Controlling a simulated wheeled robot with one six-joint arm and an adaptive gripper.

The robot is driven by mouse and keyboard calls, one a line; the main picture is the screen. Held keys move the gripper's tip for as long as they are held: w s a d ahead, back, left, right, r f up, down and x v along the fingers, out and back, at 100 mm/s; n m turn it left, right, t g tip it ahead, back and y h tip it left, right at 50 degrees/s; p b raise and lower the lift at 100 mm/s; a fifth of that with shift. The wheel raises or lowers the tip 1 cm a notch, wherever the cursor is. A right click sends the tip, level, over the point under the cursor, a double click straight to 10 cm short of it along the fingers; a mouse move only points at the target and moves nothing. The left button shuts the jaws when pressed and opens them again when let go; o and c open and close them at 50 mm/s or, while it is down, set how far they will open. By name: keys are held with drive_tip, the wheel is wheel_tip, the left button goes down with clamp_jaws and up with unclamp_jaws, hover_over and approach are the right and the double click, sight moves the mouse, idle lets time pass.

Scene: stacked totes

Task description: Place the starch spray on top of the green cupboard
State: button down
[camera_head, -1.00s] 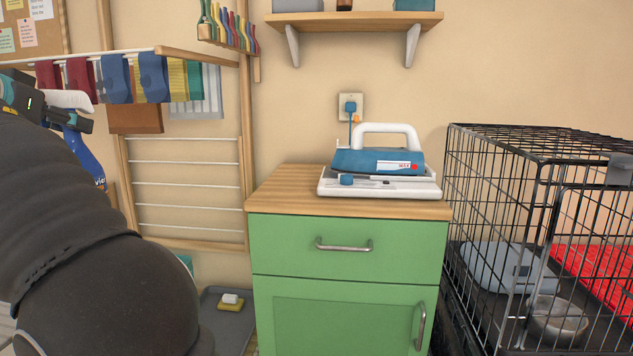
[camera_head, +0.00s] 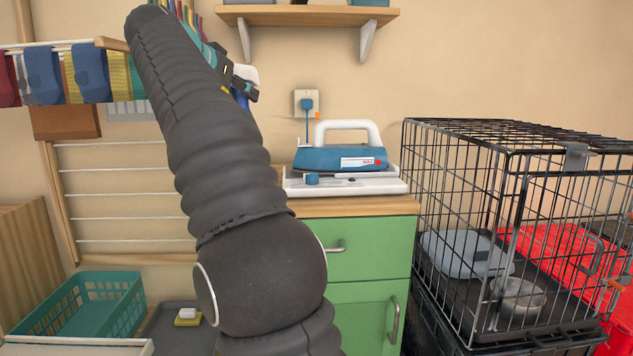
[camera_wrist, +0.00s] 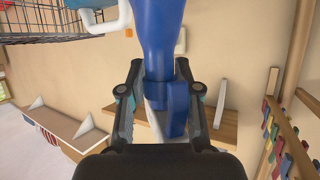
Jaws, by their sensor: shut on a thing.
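The starch spray is a blue bottle (camera_wrist: 155,40) with a white and blue spray head. My gripper (camera_wrist: 160,85) is shut on it near its neck. In the head view the gripper (camera_head: 238,82) is up in the air, left of and above the cupboard, with the white spray head (camera_head: 246,73) showing; most of the bottle is hidden behind the arm. The green cupboard (camera_head: 370,240) has a wooden top (camera_head: 350,206), a drawer and a door. My arm covers the cupboard's left part and the left of its top.
A blue and white iron (camera_head: 340,158) on its base fills much of the visible cupboard top. A black wire cage (camera_head: 510,150) stands right of the cupboard. A wall shelf (camera_head: 305,16) is above. A drying rack (camera_head: 120,190) and teal basket (camera_head: 85,305) are left.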

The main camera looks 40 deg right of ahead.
drive_tip(key=s+d+r, duration=0.2)
drive_tip(key=d+r, duration=0.2)
drive_tip(key=d, duration=0.5)
drive_tip(key=w+a+f, duration=0.7)
drive_tip(key=a+f, duration=0.1)
drive_tip(key=f, duration=0.3)
drive_tip(key=shift+w+a, duration=0.15)
drive_tip(key=shift+w, duration=0.15)
drive_tip(key=shift+f, duration=0.15)
drive_tip(key=shift+f+b, duration=0.1)
drive_tip(key=shift+b, duration=0.2)
drive_tip(key=c, duration=0.8)
unclamp_jaws()
